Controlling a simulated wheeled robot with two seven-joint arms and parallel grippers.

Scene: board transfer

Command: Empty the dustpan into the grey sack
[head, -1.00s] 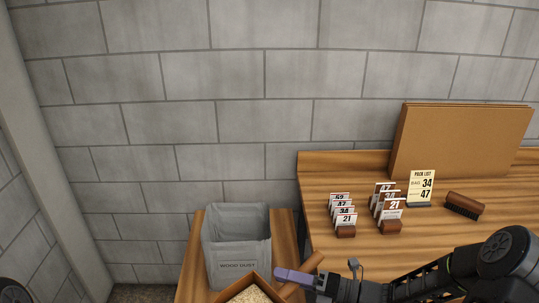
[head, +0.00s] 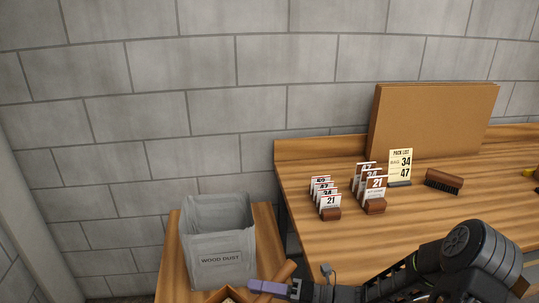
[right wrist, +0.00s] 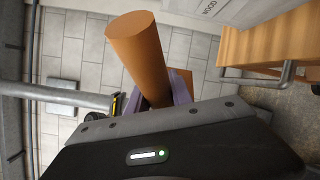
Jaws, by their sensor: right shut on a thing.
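The grey sack (head: 221,262), labelled WOOD DUST, stands open at the top on a low wooden stand. The wooden dustpan (head: 212,297) shows only partly at the bottom edge of the head view, in front of the sack, with pale dust in it. My right gripper (head: 268,287), with purple fingers, is shut on the dustpan's round handle (head: 285,271). The handle (right wrist: 137,52) also shows in the right wrist view between the purple fingers. Most of the pan is cut off. My left gripper is not in view.
The low stand (head: 264,228) adjoins a larger wooden bench (head: 430,213) on the right. The bench holds number cards (head: 331,201) in holders, a pack list sign (head: 400,166), a brush (head: 444,181) and a brown board (head: 430,120). A block wall is behind.

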